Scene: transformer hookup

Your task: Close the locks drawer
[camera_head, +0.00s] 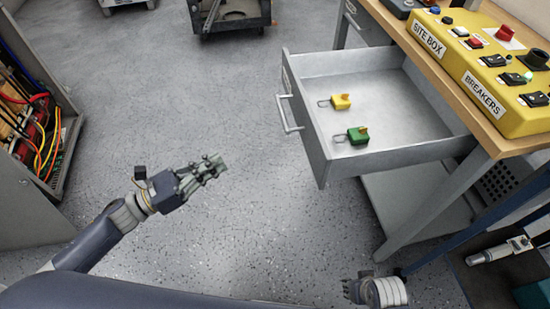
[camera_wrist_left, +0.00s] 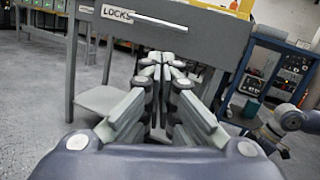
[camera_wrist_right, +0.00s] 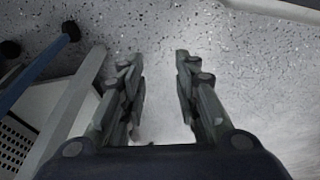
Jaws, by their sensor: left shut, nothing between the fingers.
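The grey locks drawer (camera_head: 318,135) is pulled far out of the workbench. It holds a yellow padlock (camera_head: 341,101) and a green padlock (camera_head: 357,134). Its front has a bar handle (camera_head: 289,114). In the left wrist view the drawer front (camera_wrist_left: 185,42) carries a "LOCKS" label (camera_wrist_left: 117,13). My left gripper (camera_head: 222,162) is shut and empty, to the left of the drawer front and apart from it, pointing toward it. My right gripper (camera_wrist_right: 158,55) is open and empty, low over the floor below the drawer. It shows only small at the bottom of the head view (camera_head: 350,285).
The workbench (camera_head: 470,110) carries a yellow breaker box (camera_head: 480,65) at right. An open cabinet with wiring (camera_head: 35,120) stands at far left. A dark cart (camera_head: 232,14) stands at the back. A blue-framed shelf (camera_head: 470,215) is at lower right. Floor left of the drawer is clear.

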